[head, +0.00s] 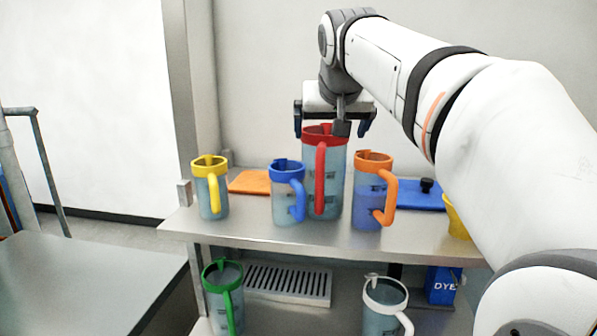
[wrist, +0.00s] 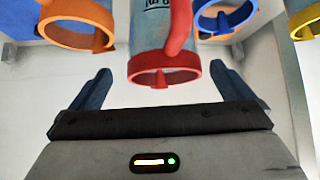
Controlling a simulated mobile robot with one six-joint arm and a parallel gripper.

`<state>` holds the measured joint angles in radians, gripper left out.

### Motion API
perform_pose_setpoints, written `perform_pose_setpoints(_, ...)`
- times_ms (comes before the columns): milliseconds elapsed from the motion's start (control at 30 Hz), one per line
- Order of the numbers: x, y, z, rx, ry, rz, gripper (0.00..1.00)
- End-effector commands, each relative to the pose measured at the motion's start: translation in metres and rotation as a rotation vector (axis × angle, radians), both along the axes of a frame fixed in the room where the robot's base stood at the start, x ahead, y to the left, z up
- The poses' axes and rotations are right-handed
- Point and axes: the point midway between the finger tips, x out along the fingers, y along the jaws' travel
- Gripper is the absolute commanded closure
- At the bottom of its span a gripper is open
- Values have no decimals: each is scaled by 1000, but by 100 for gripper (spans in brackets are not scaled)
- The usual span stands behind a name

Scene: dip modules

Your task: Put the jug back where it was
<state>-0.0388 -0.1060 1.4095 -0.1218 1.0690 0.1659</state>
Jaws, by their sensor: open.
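Several clear jugs with coloured rims and handles stand upright on the upper steel shelf: a yellow jug (head: 212,202), a blue jug (head: 285,205), a tall red jug (head: 333,185) and an orange jug (head: 366,205). The orange jug holds blue liquid. A green jug (head: 219,308) and a white jug (head: 380,322) stand on the lower shelf. My gripper (head: 332,122) is open and empty at the height of the red rim. In the wrist view, the red jug (wrist: 150,72) shows between the spread fingers (wrist: 159,85), apart from both.
The shelf (head: 250,232) also carries an orange mat (head: 250,182), a blue mat (head: 418,197) with a black knob, and a yellow container (head: 456,218), partly hidden by my arm. Below are a drip grate (head: 288,282) and a blue DYE box (head: 443,285). A steel table (head: 80,285) stands left.

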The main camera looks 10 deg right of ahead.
Motion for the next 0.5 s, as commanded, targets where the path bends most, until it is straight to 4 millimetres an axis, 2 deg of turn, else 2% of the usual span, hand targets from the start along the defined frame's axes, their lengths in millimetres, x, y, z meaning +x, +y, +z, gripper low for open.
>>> perform_pose_setpoints(167,13,-1,-7,0,-6,-1,0)
perform_pose_setpoints(500,48,-1,-36,0,-3,-1,0)
